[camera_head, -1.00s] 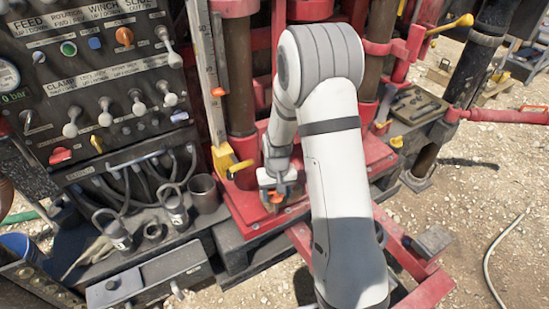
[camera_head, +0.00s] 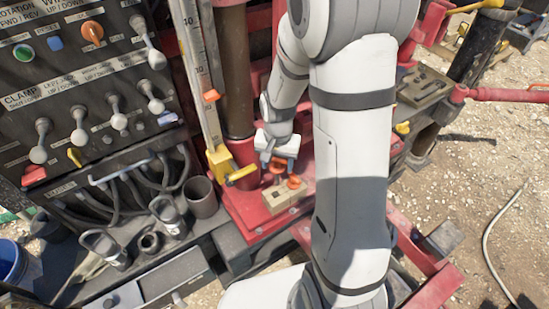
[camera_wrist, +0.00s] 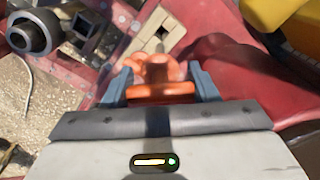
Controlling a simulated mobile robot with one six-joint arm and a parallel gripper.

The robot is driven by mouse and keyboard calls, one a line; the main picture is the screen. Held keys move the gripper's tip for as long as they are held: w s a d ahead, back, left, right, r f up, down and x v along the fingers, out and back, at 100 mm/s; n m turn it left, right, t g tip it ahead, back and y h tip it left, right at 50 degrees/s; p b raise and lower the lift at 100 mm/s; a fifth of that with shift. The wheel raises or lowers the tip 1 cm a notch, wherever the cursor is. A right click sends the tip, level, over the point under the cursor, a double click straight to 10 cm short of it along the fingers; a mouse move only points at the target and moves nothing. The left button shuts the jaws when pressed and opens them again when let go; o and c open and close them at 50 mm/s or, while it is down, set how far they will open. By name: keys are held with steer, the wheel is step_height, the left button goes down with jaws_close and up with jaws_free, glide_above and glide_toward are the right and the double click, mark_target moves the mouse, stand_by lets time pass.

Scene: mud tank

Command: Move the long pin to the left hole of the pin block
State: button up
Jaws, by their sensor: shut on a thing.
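The pin block (camera_head: 286,195) is a tan block on the red base in the head view, with a dark hole showing on its left part. My gripper (camera_head: 280,158) is just above and behind it. In the wrist view my gripper (camera_wrist: 160,85) is shut on an orange crossbar, the head of the long pin (camera_wrist: 160,92). A second orange shape (camera_head: 294,182) shows at the block's right part; I cannot tell whether it is another pin. The held pin's lower end is hidden, so I cannot tell whether it is in a hole.
A control panel (camera_head: 75,90) with levers is at the left. An open metal cup (camera_head: 201,196) stands on the left ledge. Gravel lies to the right.

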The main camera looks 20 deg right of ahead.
steer(key=shift+s+a+f+b, duration=0.15)
steer(key=shift+f+b, duration=0.25)
steer(key=shift+f, duration=0.25)
steer(key=shift+w+a+f+b, duration=0.1)
steer(key=shift+f+b, duration=0.3)
steer(key=shift+f, duration=0.25)
step_height(320, 180, down, 7)
steer(key=b, duration=0.5)
steer(key=shift+f+b, duration=0.55)
steer(key=shift+b, duration=0.25)
stand_by(0.3)
steer(key=o, duration=1.1)
steer(key=shift+r+b, duration=0.3)
steer(key=shift+r, duration=3.6)
